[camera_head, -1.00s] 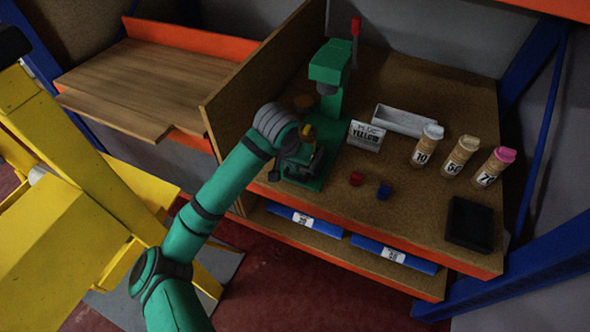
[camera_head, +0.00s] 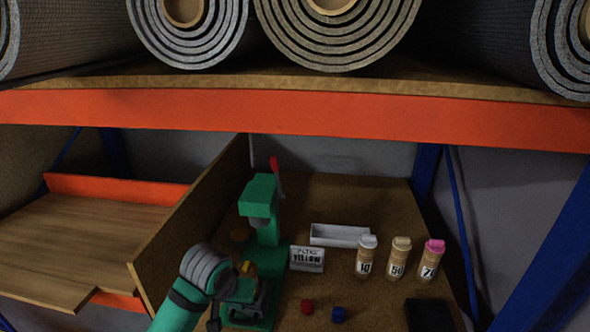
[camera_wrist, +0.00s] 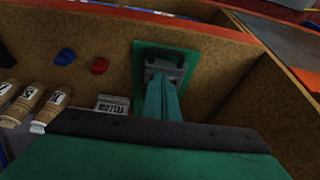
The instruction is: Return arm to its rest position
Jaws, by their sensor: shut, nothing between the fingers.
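My arm (camera_head: 178,310) rises from the bottom of the head view, its grey-ringed wrist (camera_head: 205,266) just left of the green press (camera_head: 262,205). In the wrist view my gripper (camera_wrist: 161,80) appears as two narrow green fingers, shut together and empty. They point towards the press base (camera_wrist: 143,50); I cannot tell whether they touch it. In the head view the fingers are not clear. A small yellow piece (camera_head: 248,268) shows at the press beside my wrist.
A divider panel (camera_head: 190,225) stands left of my wrist. An orange beam (camera_head: 300,117) with rug rolls (camera_head: 340,40) crosses above. Right of the press are a sign (camera_head: 307,259), white tray (camera_head: 338,235), several labelled bottles (camera_head: 398,258), a red piece (camera_head: 307,306) and blue piece (camera_head: 339,314).

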